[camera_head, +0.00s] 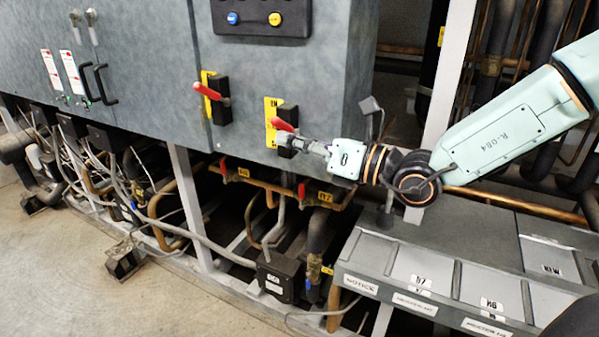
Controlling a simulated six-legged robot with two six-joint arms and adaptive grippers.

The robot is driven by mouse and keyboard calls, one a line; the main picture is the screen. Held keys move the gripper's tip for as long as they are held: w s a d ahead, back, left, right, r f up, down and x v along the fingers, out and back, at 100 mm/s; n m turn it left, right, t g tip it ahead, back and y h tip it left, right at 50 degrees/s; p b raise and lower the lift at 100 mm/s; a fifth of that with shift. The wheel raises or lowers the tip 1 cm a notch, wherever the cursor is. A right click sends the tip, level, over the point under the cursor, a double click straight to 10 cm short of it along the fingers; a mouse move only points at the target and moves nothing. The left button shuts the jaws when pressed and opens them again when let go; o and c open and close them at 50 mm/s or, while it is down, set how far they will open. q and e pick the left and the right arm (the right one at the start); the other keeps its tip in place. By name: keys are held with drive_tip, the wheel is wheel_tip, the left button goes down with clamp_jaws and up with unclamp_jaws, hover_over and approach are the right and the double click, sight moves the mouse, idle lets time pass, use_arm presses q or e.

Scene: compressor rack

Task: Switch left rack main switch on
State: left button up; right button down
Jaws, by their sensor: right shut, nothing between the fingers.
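Two rotary main switches with red levers are on the grey cabinet (270,60). The left switch (210,92) has a black body on a yellow plate, and its red lever slants up to the left. The right switch (283,125) also has a yellow plate and a red lever slanting up to the left. My right gripper (287,143) comes in from the right, shut and empty, its tips at the lower part of the right switch, just below the red lever. I cannot tell whether they touch it. The gripper partly hides that switch's body. My left gripper is not in view.
A control panel with a blue button (232,18) and a yellow button (275,19) is above the switches. Pipes, cables and red-handled valves (302,190) are below the cabinet. A grey labelled box (440,275) lies under my right arm.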

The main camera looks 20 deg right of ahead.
drive_tip(key=shift+w+r, duration=0.1)
drive_tip(key=shift+r, duration=0.15)
idle(0.4)
drive_tip(key=shift+d+f, duration=0.1)
